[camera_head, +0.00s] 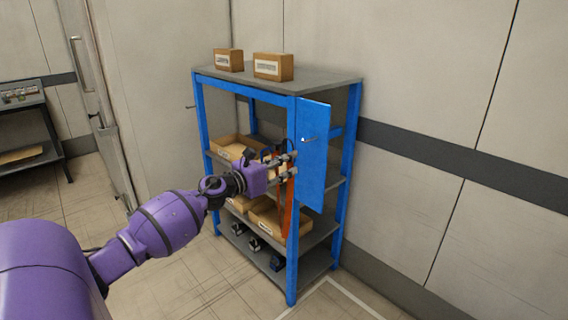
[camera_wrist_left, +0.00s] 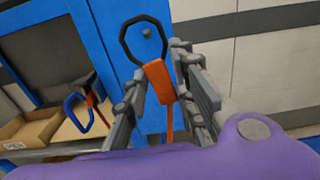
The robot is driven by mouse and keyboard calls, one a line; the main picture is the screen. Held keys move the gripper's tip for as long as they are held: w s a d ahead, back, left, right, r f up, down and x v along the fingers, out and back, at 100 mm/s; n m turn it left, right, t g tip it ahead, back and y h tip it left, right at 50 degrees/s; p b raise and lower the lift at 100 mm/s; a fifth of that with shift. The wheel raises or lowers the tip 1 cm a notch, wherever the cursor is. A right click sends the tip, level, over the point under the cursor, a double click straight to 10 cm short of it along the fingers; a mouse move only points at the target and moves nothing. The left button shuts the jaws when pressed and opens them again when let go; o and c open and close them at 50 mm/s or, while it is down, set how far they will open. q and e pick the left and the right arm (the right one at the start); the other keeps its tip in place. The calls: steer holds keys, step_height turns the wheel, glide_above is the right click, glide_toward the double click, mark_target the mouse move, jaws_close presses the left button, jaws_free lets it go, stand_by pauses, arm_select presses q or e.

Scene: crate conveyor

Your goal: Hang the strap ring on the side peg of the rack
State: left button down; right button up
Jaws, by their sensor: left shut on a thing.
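The blue rack (camera_head: 291,190) stands against the wall, with a flat blue side panel (camera_head: 312,175). A small grey peg (camera_head: 308,139) sticks out of the panel. My left gripper (camera_head: 283,163) is beside the panel, shut on the orange strap (camera_head: 287,208). In the left wrist view the strap (camera_wrist_left: 159,82) is between the fingers (camera_wrist_left: 163,86). The black ring (camera_wrist_left: 126,38) stands up beyond the fingertips. The peg (camera_wrist_left: 147,33) shows inside the ring's outline; I cannot tell whether it passes through. My right gripper is not in view.
Two cardboard boxes (camera_head: 272,67) stand on the rack's top. Open cartons (camera_head: 232,142) and dark items (camera_head: 255,243) fill the lower shelves. Another peg (camera_head: 189,106) juts out left. The floor in front is clear.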

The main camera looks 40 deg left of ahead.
arm_select(q)
steer(key=shift+w+f+b, duration=0.2)
steer(key=shift+w+b, duration=0.2)
steer(key=shift+w, duration=0.05)
steer(key=shift+w+a+f+m+b, duration=0.1)
steer(key=shift+w+m+b, duration=0.3)
steer(key=shift+w+b, duration=0.35)
steer(key=shift+w+a+f+m+b, duration=0.15)
steer(key=shift+w+m+b, duration=0.25)
steer(key=shift+w+b, duration=0.8)
steer(key=shift+w, duration=0.4)
steer(key=shift+w, duration=0.1)
